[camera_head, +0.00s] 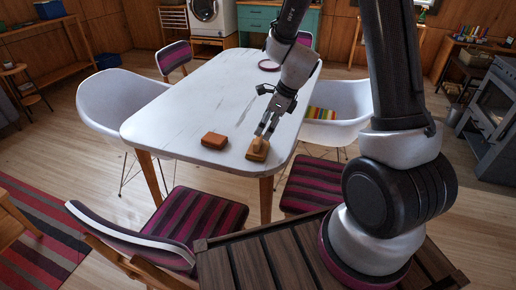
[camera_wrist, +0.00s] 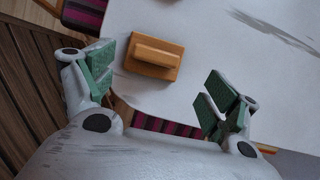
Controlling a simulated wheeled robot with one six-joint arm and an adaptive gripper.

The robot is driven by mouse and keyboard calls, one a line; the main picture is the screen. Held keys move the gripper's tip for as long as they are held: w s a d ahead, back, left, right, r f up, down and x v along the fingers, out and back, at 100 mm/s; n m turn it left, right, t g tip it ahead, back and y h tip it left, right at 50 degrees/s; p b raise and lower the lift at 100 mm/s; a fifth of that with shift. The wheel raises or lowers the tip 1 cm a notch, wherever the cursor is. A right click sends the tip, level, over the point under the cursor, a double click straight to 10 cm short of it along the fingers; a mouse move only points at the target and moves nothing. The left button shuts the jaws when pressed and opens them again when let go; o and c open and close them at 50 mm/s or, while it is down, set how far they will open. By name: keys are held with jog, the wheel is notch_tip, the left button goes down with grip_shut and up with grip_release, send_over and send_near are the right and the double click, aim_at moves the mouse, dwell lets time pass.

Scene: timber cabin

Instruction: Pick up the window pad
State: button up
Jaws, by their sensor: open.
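Two orange-brown blocks lie on the white table (camera_head: 175,108) near its front edge. The right one (camera_head: 257,152), near the front right corner, has a raised ridge on top and seems to be the window pad. The ridged block also shows in the wrist view (camera_wrist: 147,68), lying flat above the gap between the fingers. The left block (camera_head: 214,140) looks plain and flat. My gripper (camera_head: 265,131) is open and empty, close above the right block in the head view. In the wrist view my gripper's green finger pads (camera_wrist: 160,92) are wide apart.
A white chair (camera_head: 118,98) stands left of the table and another (camera_head: 345,103) right. Striped chairs (camera_head: 205,217) (camera_head: 312,184) stand at the near side. A round pink-rimmed item (camera_head: 268,65) lies farther back. The table's left half is clear.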

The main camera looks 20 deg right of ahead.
aim_at(258, 139)
jog(key=x, duration=0.7)
jog(key=shift+s+a, duration=0.2)
jog(key=shift+a, duration=0.05)
jog(key=c, duration=1.2)
